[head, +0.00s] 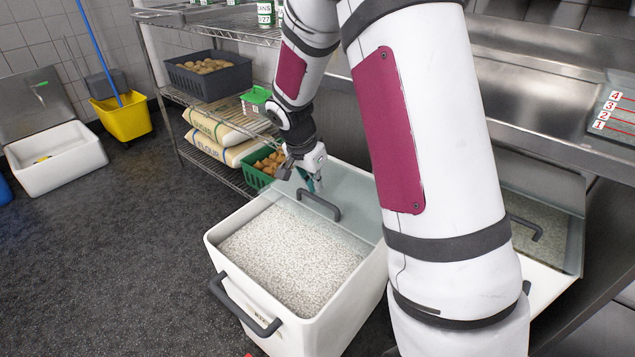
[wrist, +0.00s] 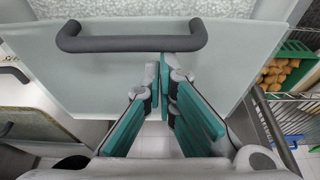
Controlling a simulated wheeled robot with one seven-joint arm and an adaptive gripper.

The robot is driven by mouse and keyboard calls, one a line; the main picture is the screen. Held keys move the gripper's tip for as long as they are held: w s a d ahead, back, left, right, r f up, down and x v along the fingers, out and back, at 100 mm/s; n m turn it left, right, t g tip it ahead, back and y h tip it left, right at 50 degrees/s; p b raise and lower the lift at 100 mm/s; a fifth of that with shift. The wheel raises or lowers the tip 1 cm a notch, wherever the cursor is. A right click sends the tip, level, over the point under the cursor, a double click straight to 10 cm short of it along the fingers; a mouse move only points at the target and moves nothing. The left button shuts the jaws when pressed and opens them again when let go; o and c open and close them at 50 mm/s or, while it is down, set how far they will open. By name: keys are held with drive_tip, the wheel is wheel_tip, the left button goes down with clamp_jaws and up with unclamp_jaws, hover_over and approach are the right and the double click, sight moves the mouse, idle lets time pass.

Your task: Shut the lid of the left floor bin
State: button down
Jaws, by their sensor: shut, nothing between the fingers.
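The left floor bin (head: 225,250) is a white tub full of pale grains, with a dark handle on its front. Its translucent lid (head: 355,190) stands open, raised at the bin's back side. The lid has a dark bar handle (head: 334,212), also seen in the wrist view (wrist: 130,43). My gripper (head: 314,185) is at the lid's raised upper edge, close to the bar handle. In the wrist view its teal-padded fingers (wrist: 167,64) are together and empty, overlapping the lid (wrist: 85,85) just below the handle. I cannot tell whether they touch it.
A second bin (head: 545,280) with a raised lid stands at right, partly behind my arm. A wire shelf (head: 222,174) with sacks and crates, including a green crate (head: 252,178), is behind the gripper. A steel counter (head: 540,110) lies right.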

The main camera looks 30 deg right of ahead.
drive_tip(key=s+a+b, duration=0.2)
drive_tip(key=s+a, duration=0.1)
drive_tip(key=a, duration=0.6)
drive_tip(key=s+a+b, duration=0.3)
drive_tip(key=a, duration=0.6)
drive_tip(key=shift+s, duration=0.25)
drive_tip(key=shift+a, duration=0.1)
drive_tip(key=w+d+f+b, duration=0.1)
drive_tip(key=w+d, duration=0.1)
drive_tip(key=d, duration=0.3)
drive_tip(key=s+p+v, duration=0.1)
drive_tip(key=p+v, duration=0.3)
drive_tip(key=v, duration=0.7)
drive_tip(key=s+d+r+n+y, duration=0.1)
drive_tip(key=s+d+r+n, duration=0.15)
drive_tip(key=s, duration=0.45)
drive_tip(key=s+d+r+n, duration=0.1)
drive_tip(key=s+r+n, duration=0.25)
drive_tip(key=s, duration=0.35)
drive_tip(key=s+n+g+y, duration=0.15)
drive_tip(key=s+n, duration=0.55)
drive_tip(key=s, duration=1.1)
wheel_tip(320, 180, up, 32)
drive_tip(key=n+t+p, duration=0.1)
drive_tip(key=t+p, duration=0.3)
drive_tip(key=p, duration=2.6)
drive_tip(key=shift+r+y, duration=0.15)
drive_tip(key=shift+y, duration=0.3)
